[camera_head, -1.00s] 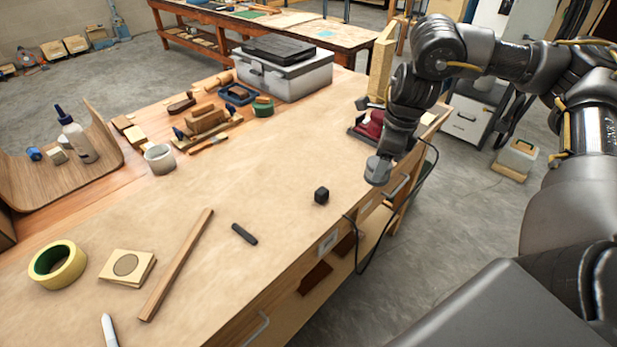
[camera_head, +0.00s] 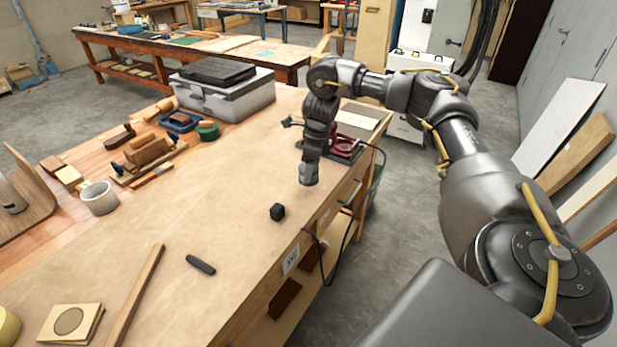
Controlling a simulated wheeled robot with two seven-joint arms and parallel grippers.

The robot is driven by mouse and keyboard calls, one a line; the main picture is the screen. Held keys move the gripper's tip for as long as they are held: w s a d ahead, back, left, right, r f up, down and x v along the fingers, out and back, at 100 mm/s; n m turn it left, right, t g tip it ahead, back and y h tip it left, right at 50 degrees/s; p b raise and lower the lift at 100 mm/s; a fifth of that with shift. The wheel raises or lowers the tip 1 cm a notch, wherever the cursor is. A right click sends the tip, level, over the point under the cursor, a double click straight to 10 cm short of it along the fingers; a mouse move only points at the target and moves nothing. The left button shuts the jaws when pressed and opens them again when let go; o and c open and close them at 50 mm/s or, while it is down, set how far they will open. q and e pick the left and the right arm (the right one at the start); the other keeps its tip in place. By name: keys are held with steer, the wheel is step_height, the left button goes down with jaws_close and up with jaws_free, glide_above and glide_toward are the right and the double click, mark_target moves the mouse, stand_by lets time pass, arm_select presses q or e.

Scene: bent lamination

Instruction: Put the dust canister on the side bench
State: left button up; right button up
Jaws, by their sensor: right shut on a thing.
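My right gripper (camera_head: 310,157) points down over the right part of the near workbench (camera_head: 240,150). It is shut on a small grey cylinder, which looks like the dust canister (camera_head: 308,175). The canister is upright, low over the bench top near its right edge; I cannot tell whether it touches. A red sander (camera_head: 343,146) is just right of and behind my gripper. A long wooden bench (camera_head: 150,50) stands at the back left; I cannot tell whether it is the side bench. My left gripper is out of view.
A black cube (camera_head: 277,212) and a dark bar (camera_head: 201,265) lie in front of the canister. A grey toolbox (camera_head: 228,95) stands at the bench's far end. A black cable (camera_head: 318,262) hangs over the right edge. The bench middle is clear.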

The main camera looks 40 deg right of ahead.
steer(key=shift+w+f, duration=0.1)
steer(key=shift+f, duration=0.05)
steer(key=shift+w+d+f, duration=0.1)
steer(key=shift+w+f, duration=0.05)
steer(key=shift+f, duration=0.2)
step_height(320, 180, down, 2)
steer(key=shift+f+p, duration=0.1)
steer(key=shift+p, duration=0.6)
steer(key=shift+f, duration=0.3)
steer(key=shift+f, duration=0.1)
steer(key=o, duration=1.1)
